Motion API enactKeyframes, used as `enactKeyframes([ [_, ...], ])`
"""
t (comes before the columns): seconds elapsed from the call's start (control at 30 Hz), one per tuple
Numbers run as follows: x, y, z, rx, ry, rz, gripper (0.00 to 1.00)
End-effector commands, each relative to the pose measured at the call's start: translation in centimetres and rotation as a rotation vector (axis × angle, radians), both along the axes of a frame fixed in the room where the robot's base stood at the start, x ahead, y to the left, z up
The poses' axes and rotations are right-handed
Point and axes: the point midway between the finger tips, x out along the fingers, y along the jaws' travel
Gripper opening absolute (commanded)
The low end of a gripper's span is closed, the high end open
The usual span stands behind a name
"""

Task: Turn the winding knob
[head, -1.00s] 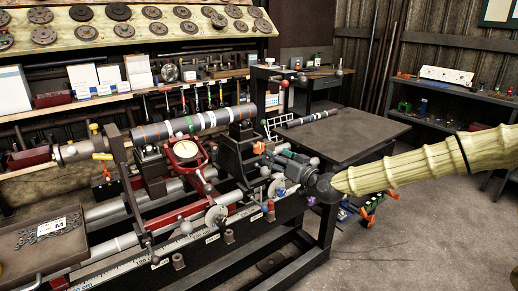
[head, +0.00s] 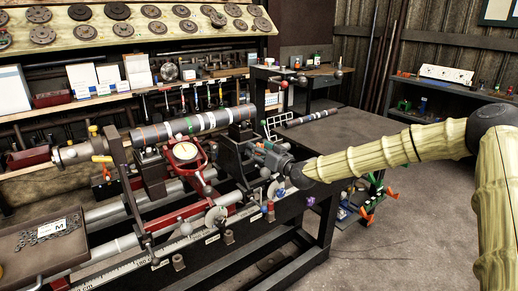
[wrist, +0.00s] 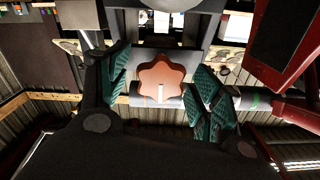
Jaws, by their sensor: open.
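The winding knob (wrist: 160,82) is an orange-brown, lobed star knob in the middle of the wrist view, with a pale pin or slot at its lower centre. My gripper (wrist: 163,92) is open, its teal ridged finger pads standing left and right of the knob. Gaps show on both sides, so the fingers look apart from it. In the head view my gripper (head: 258,153) is at the right side of the black stand (head: 233,150) on the lathe. The knob is largely hidden there by the gripper.
A grey banded driveshaft (head: 205,122) lies across the lathe behind a red dial gauge (head: 185,152). Lever handles with ball ends sit below my gripper. A tray of small metal parts (head: 75,262) is at front left. A dark table (head: 355,130) stands behind my arm.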

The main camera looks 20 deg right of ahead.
Motion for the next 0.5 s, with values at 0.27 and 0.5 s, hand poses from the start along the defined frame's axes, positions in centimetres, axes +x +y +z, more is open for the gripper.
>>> enactKeyframes([
  [0.27, 0.62, 0.21, 0.06, 0.001, -0.001, 0.000, 0.65],
  [0.5, 0.58, 0.16, 0.04, 0.000, -0.001, -0.001, 0.47],
])
